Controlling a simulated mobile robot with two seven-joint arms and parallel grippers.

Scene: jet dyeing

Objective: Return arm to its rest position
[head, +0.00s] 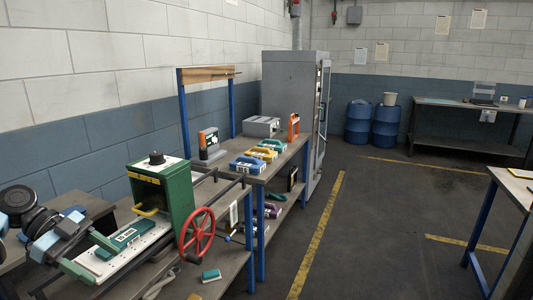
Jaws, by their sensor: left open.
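My left arm comes in at the lower left, with black round joints and blue-grey parts. My left gripper (62,230) is at its end, open, with nothing seen between its fingers. It is left of the green machine (176,201) on the near bench, and I cannot tell whether they touch. The machine has a black knob on top, a yellow handle and a red handwheel (197,234) on its right. A dark green block (126,237) lies on its pale bed (97,262), to the right of my gripper. My right gripper is not in view.
A second bench carries blue, yellow and green cases (247,164), a grey box (261,127) and an orange device (293,126). A grey cabinet (290,85) stands behind. Blue drums (358,122) are at the back. A table (515,188) stands at right. The middle floor is clear.

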